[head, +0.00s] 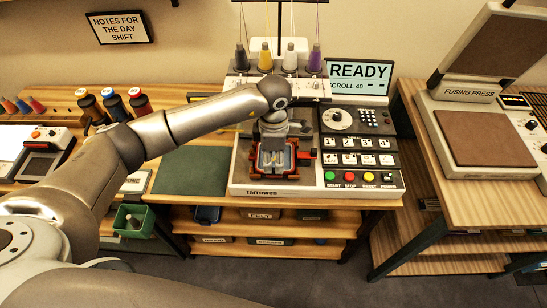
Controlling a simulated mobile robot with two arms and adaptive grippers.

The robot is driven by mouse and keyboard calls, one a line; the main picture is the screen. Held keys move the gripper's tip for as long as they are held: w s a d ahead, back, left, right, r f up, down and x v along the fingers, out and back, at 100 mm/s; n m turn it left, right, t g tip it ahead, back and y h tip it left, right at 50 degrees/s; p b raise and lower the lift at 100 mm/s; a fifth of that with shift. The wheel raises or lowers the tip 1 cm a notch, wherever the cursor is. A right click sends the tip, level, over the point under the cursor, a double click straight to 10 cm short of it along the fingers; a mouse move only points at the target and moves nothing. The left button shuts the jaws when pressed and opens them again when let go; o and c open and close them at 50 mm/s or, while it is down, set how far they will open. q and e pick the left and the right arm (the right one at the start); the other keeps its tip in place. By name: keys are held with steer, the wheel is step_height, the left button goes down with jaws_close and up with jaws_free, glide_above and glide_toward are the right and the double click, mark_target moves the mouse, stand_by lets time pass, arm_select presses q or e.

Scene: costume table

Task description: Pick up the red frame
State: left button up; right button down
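The red frame (263,174) is a small orange-red rectangular hoop at the front left of the embroidery machine (244,184), with a red tab on its right side. My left arm reaches in from the left and ends right over the frame. My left gripper (275,150) points down at it, and its wrist hides the machine's needle area and the back of the frame. The fingers are too small and mixed with the frame to tell whether they are apart or closed on it. My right gripper is out of view.
Thread cones (265,60) stand behind the arm. The control panel (357,150) with buttons is close on the right, under a READY screen (360,75). A green mat (190,172) lies bare to the left. A fusing press (480,135) stands on the right table.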

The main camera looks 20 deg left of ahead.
mark_target(273, 168)
arm_select(q)
steer(key=f+p, duration=0.1)
steer(key=f, duration=0.2)
steer(key=shift+s+a+f+p, duration=0.1)
steer(key=shift+s+f+p, duration=0.1)
steer(key=shift+p, duration=0.2)
steer(key=shift+f, duration=0.55)
jaws_close()
